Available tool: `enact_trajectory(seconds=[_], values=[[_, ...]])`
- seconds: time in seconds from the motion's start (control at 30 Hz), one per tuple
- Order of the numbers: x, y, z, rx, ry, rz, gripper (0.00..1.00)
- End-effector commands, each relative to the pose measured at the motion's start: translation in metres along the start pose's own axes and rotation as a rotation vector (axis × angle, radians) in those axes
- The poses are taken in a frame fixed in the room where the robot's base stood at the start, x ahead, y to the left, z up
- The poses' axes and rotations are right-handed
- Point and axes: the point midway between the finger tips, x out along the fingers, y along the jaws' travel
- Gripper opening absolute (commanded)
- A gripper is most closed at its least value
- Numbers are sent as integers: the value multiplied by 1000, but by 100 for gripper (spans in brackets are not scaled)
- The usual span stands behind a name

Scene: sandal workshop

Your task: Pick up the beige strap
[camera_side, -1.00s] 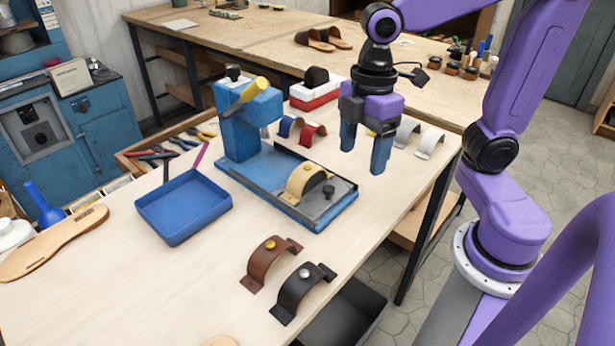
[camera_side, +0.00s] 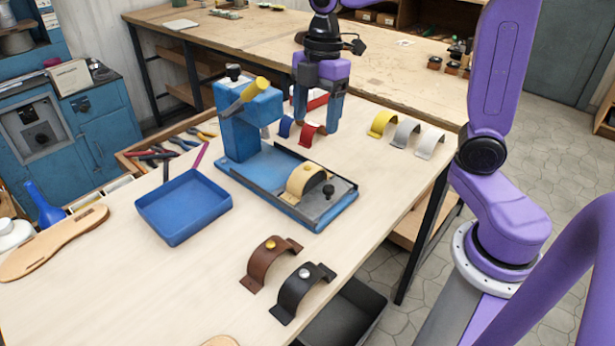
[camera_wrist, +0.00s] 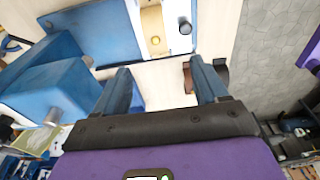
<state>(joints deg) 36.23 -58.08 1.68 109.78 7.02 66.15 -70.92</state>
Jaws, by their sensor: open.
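The beige strap (camera_side: 305,182) is arched over a form on the base of the blue press (camera_side: 330,210), next to a black knob. In the wrist view the beige strap (camera_wrist: 153,27) shows at the top, ahead of the fingertips. My gripper (camera_side: 316,118) is open, with nothing seen between its fingers, above the table behind the press. Its two spread fingers also show in the wrist view (camera_wrist: 160,75), apart from the strap.
Red (camera_side: 312,134), yellow (camera_side: 382,123), grey (camera_side: 405,132) and white (camera_side: 430,143) straps stand behind. Brown (camera_side: 268,264) and black (camera_side: 300,293) straps stand in front. The press lever (camera_side: 244,96) rises left of the strap. A blue tray (camera_side: 184,207) sits at left.

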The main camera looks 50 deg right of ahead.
Motion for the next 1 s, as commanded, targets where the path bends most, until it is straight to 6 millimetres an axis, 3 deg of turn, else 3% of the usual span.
enact_trajectory(seconds=[0.3, 0.57, 1.0], values=[[55, 0, 0, 1, -1, -3, 72], [70, 1, 0, 2, 0, -1, 72], [116, 8, 0, 1, 0, 0, 72]])
